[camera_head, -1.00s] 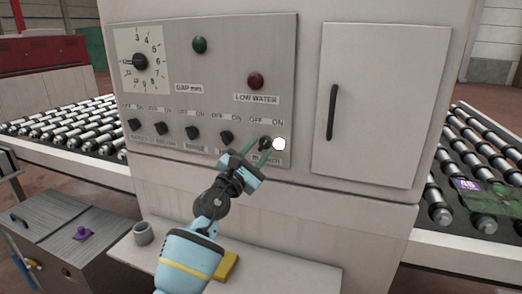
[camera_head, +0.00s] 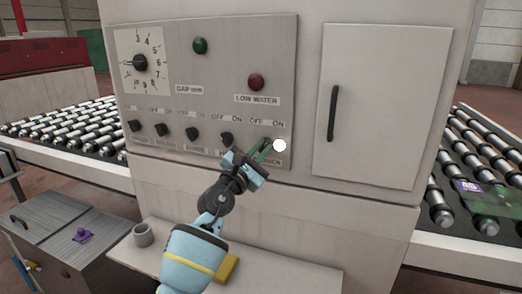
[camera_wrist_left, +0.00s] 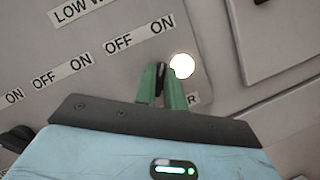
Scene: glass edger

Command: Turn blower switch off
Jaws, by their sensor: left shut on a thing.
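The blower switch is the rightmost black rotary knob in the panel's bottom row. In the left wrist view this knob (camera_wrist_left: 160,76) shows as a dark sliver between my green fingertips, under the OFF and ON labels. My left gripper (camera_head: 265,149) is shut on it; the gripper also shows in the wrist view (camera_wrist_left: 161,85). In the head view the fingers hide most of the knob. The name label below it is mostly covered; only its end shows. Which way the knob points is hard to tell. My right gripper is not in view.
A bright white round light (camera_head: 279,145) is right beside the switch. Several similar knobs, such as the neighbouring one (camera_head: 227,139), line up to the left. A cabinet door (camera_head: 385,105) is at right. A grey cup (camera_head: 143,235) stands on the ledge below.

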